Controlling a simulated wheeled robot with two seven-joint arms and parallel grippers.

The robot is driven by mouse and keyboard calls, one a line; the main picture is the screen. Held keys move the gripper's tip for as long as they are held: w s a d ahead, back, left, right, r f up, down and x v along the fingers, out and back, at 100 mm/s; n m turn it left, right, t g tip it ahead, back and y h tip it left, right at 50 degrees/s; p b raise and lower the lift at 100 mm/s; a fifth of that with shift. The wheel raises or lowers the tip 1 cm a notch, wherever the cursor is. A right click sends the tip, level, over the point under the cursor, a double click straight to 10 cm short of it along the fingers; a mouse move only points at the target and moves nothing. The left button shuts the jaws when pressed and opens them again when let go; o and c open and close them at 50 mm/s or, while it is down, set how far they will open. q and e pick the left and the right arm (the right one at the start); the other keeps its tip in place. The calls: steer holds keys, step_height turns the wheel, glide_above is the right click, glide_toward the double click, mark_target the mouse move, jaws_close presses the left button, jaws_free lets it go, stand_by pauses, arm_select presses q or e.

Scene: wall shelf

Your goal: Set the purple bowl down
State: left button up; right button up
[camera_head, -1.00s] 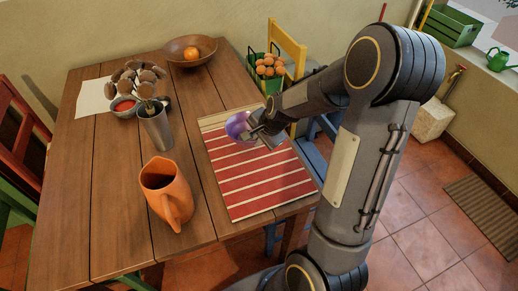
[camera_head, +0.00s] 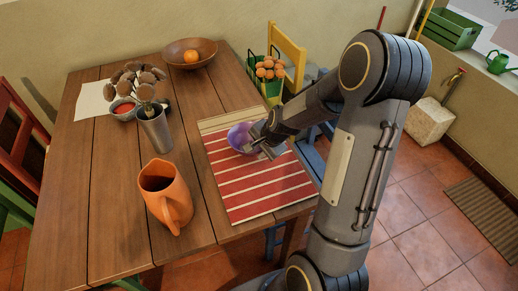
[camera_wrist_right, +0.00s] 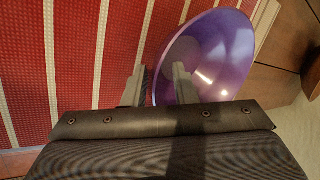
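The purple bowl (camera_head: 240,137) rests upright, or nearly so, on the red-and-white striped mat (camera_head: 262,188) near the mat's far end. My right gripper (camera_head: 262,145) is at the bowl's right side. In the right wrist view the bowl (camera_wrist_right: 215,50) has one finger outside its rim and one inside. The fingers of the right gripper (camera_wrist_right: 160,85) stand apart, with a gap around the bowl's wall, so the gripper looks open. The bowl's underside is hidden. My left gripper is not in view.
An orange jug (camera_head: 165,196) and a metal cup (camera_head: 155,130) with brown-headed stems stand left of the mat. A green basket (camera_head: 268,75) of round orange-brown things stands beyond the mat.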

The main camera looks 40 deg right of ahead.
steer(key=shift+r, duration=0.25)
steer(key=a+p+v, duration=0.1)
steer(key=p+v, duration=0.2)
steer(key=v, duration=0.8)
steer(key=s+a+r+n+y, duration=0.1)
steer(key=s+a+r+n, duration=0.2)
steer(key=s+a+n, duration=0.3)
steer(key=s+a+r+n+y, duration=0.2)
steer(key=s+a+r+n, duration=0.2)
steer(key=s+a+n, duration=0.3)
steer(key=s+n, duration=0.1)
steer(key=s, duration=0.3)
steer(key=shift+s+a+r+n, duration=0.2)
steer(key=shift+s+n, duration=0.1)
steer(key=shift+s, duration=0.1)
